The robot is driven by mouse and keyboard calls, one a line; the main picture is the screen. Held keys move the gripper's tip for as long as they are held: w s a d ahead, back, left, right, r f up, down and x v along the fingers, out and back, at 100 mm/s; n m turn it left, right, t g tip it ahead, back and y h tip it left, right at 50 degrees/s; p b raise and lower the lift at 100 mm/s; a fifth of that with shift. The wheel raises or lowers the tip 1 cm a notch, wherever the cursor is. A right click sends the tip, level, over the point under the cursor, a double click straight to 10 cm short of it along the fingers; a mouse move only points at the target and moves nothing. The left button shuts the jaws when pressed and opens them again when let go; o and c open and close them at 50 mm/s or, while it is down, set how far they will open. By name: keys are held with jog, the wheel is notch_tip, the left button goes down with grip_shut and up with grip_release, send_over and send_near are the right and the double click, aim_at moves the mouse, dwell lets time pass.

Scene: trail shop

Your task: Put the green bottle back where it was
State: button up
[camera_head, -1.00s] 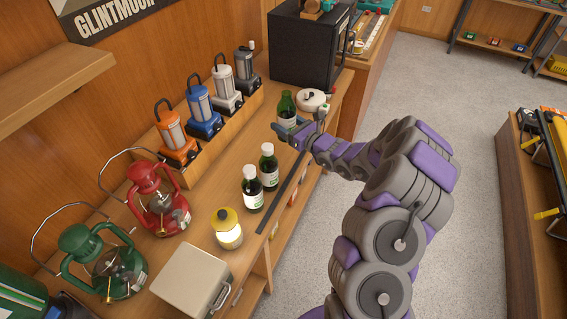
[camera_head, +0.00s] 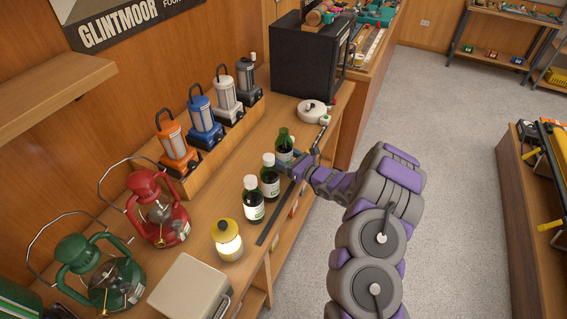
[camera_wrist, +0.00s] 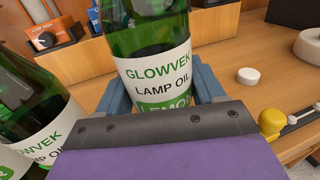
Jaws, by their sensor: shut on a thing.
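The green bottle (camera_head: 284,143) is in my gripper (camera_head: 287,160), at the far end of a short row with two other green bottles, a middle one (camera_head: 269,178) and a near one (camera_head: 253,203). The two others are upright with white caps; the held one shows a green top. In the wrist view, the held bottle (camera_wrist: 150,45) stands upright between my blue-grey fingers (camera_wrist: 163,88), its label reading GLOWVEK LAMP OIL. Another bottle (camera_wrist: 30,120) is close on its left. The held bottle's base is hidden, so I cannot tell whether it touches the counter.
Lanterns in orange, blue, white and grey stand on a wooden riser (camera_head: 215,150) behind. A white round pot-like item (camera_head: 311,112) and a black box (camera_head: 308,60) are farther back. A small white cap-like piece (camera_wrist: 247,76) lies right of the bottle.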

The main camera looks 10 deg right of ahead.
jog(key=shift+d+f, duration=0.1)
jog(key=shift+f, duration=1.3)
jog(key=shift+f, duration=0.15)
jog(key=o, duration=1.2)
jog(key=shift+r, duration=0.2)
jog(key=p+v, duration=0.1)
jog(key=v, duration=1.1)
jog(key=shift+p, duration=0.3)
